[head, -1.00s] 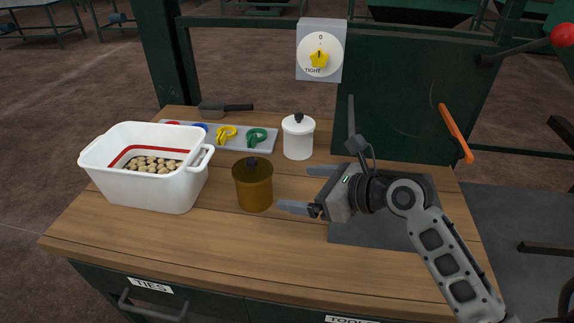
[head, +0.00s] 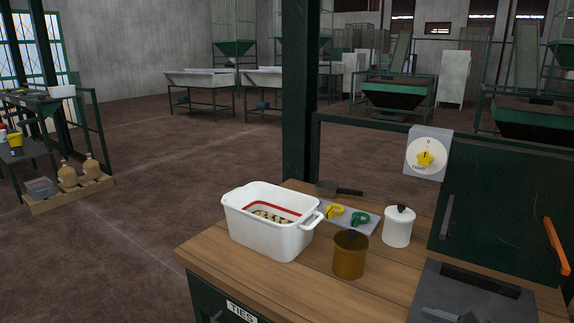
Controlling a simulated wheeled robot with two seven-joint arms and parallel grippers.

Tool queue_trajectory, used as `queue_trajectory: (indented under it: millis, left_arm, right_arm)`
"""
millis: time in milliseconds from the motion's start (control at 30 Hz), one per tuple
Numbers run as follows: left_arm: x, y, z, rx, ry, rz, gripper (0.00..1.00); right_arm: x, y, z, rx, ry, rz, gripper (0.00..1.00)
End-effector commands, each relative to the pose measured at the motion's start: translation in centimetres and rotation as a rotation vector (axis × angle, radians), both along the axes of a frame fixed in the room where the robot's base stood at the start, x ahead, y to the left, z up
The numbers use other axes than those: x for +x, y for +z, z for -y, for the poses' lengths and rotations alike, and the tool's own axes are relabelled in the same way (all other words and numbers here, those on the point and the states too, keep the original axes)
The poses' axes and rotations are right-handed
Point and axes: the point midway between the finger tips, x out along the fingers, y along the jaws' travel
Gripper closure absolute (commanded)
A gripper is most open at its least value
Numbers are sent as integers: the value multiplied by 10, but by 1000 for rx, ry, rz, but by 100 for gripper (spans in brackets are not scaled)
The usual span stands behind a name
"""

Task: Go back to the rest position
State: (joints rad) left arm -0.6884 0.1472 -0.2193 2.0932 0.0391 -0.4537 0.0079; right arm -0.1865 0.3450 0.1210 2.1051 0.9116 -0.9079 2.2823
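My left gripper is not in view. A grey angular part (head: 442,314) shows at the bottom edge, over the dark grey plate (head: 440,284); it may be the tip of my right gripper, but it is cut off and I cannot tell whether it is open. No full arm shows. The wooden bench (head: 222,257) stands at the lower right of the head view. On it are a white tub (head: 268,236) with round brown pieces inside, a brown lidded pot (head: 350,258) and a white lidded jar (head: 398,228).
A grey tray (head: 362,222) holds yellow and green ties behind the tub. A dial box (head: 428,153) with a yellow knob is mounted behind the bench, beside a green panel (head: 500,208) with an orange handle (head: 557,245). A green post (head: 298,90) rises behind. Open floor (head: 130,250) lies left.

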Motion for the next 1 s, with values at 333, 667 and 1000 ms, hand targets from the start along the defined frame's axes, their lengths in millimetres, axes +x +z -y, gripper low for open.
queue_trajectory:
  millis: [333,667,1000]
  left_arm:
    - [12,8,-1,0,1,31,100]
    - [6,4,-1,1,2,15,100]
    - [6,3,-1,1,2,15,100]
  right_arm:
    - [-27,-53,-14,-523,209,192,10]
    - [-89,-118,-47,-1445,749,543,10]
    - [-138,-141,-79,-2076,1237,859,10]
